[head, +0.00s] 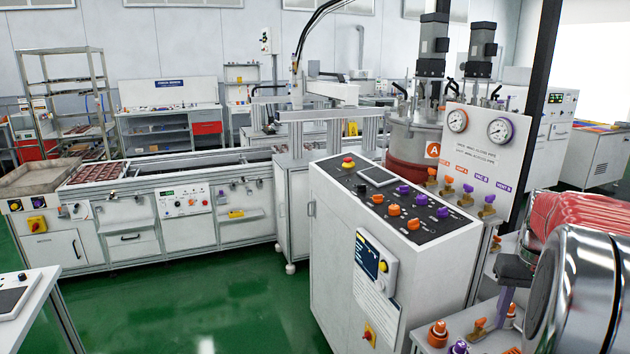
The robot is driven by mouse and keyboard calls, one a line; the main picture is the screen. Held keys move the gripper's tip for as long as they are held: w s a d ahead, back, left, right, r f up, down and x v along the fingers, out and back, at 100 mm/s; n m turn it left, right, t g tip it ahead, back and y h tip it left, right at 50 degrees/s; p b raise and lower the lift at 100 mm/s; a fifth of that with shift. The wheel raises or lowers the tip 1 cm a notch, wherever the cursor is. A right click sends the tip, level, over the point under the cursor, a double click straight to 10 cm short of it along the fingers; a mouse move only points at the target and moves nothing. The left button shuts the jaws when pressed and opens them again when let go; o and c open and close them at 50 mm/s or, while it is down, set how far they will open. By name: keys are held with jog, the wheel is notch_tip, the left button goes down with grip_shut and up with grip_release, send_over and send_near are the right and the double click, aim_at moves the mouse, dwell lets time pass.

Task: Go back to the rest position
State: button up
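My gripper is not in view, and neither is any part of my arm that I can make out. I cannot tell from this view whether it is open or shut, or whether it holds anything. The white control cabinet (355,245) stands closest in the middle, with orange and purple knobs and a red emergency button (348,162) on its sloped top. Behind it on the left runs the potting conveyor line (165,228), with a tray of dark red parts (97,173) on its left part.
A gauge panel (480,145) and a steel tank (416,136) stand behind the cabinet. A large chrome drum (575,290) and red ribbed coils (572,208) fill the right edge. A white table (25,297) is at lower left. Green floor (190,300) lies open between.

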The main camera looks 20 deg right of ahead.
jog(key=s+a+r+n+t, duration=0.1)
jog(key=s+a+n+t, duration=0.1)
jog(key=a, duration=1.8)
jog(key=s+a+r+n+t, duration=0.1)
jog(key=s+a+n+t, duration=0.2)
jog(key=a, duration=1.7)
jog(key=shift+s+a+r+n, duration=0.2)
jog(key=shift+s+r+n, duration=0.15)
jog(key=shift+s+n, duration=0.35)
